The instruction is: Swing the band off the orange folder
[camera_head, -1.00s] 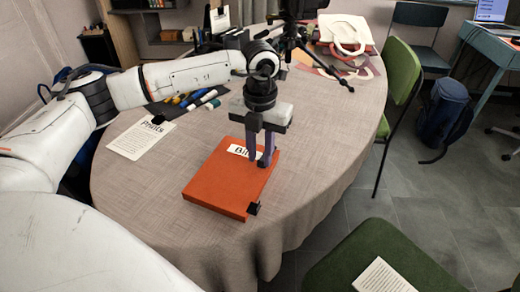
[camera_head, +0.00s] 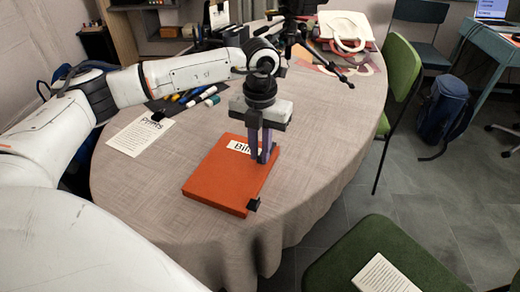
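The orange folder (camera_head: 215,180) lies on the round table, with a white label starting "Bil" near its far edge. My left gripper (camera_head: 260,160) points down at the folder's right side, fingertips at or just over its cover beside the label. Its two purple-grey fingers stand close together with a narrow gap. I cannot tell whether anything is between them. I cannot make out a band; the gripper may hide it. A small black piece (camera_head: 253,204) sits at the folder's near right corner. My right gripper is not in view.
The table (camera_head: 150,190) has a cloth and is clear left of the folder. A clipped paper (camera_head: 138,136) and several markers (camera_head: 195,97) lie farther back. A black tripod (camera_head: 310,45) and a pale bag (camera_head: 345,30) stand behind. Green chairs (camera_head: 400,75) are at right.

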